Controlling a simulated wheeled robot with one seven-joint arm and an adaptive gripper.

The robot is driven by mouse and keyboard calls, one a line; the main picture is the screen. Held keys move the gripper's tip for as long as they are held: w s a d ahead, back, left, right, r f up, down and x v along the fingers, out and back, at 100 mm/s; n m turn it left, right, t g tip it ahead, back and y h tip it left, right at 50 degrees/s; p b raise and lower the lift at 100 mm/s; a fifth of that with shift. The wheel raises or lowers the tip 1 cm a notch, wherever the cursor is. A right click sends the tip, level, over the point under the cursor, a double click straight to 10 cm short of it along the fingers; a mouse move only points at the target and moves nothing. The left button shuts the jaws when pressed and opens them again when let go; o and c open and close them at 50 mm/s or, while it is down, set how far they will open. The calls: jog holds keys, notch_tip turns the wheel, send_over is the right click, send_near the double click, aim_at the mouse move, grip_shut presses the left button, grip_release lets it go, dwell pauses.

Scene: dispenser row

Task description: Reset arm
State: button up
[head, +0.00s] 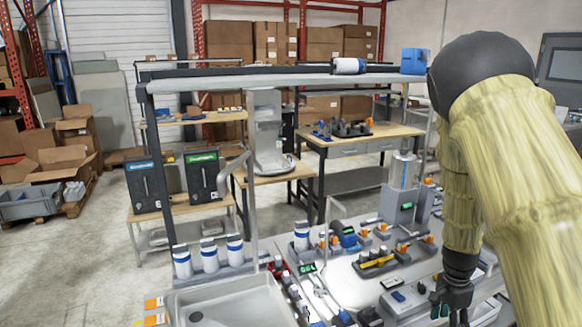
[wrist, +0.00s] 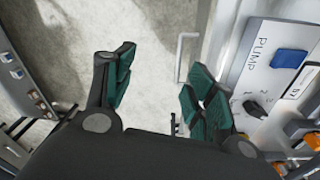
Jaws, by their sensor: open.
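My gripper (head: 452,303) hangs at the end of my arm at the lower right of the head view, pointing down over the right end of the workbench. In the wrist view my gripper (wrist: 155,88) shows two dark fingers with green pads spread apart, with nothing between them. Past the fingers are the grey floor and the side of a white panel marked PUMP (wrist: 262,55), with a blue block and a dark knob. My arm's sleeved upper part covers the right side of the head view.
White bottles with blue bands (head: 210,257) stand beside a grey sink tray (head: 230,305). Fittings with orange parts (head: 380,232) crowd the bench. An overhead shelf (head: 290,80) spans above it. Two black dispensers (head: 203,175) stand on a table behind. Open floor lies at the left.

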jog(key=s+a+f+n+h+b, duration=0.1)
jog(key=s+a+f+n, duration=0.15)
jog(key=s+f, duration=0.45)
jog(key=s+a+f+n+b, duration=0.1)
jog(key=s+f+n+b, duration=0.2)
jog(key=f, duration=0.7)
jog(key=s+a+f+n+b, duration=0.1)
jog(key=s+a+f+n, duration=0.2)
jog(key=s, duration=0.6)
jog(key=s+a+f+n+y+b, duration=0.1)
jog(key=s+a+f+n, duration=0.3)
jog(key=s+a+f, duration=0.3)
jog(key=s+a+f+n+b, duration=0.1)
jog(key=s+a+f+n, duration=0.2)
jog(key=s, duration=0.7)
notch_tip(320, 180, down, 3)
jog(key=a, duration=0.2)
jog(key=shift+s+a+n+t+y, duration=0.3)
jog(key=shift+s+a+n+y, duration=0.05)
jog(key=shift+a+y, duration=0.05)
jog(key=shift+r, duration=0.1)
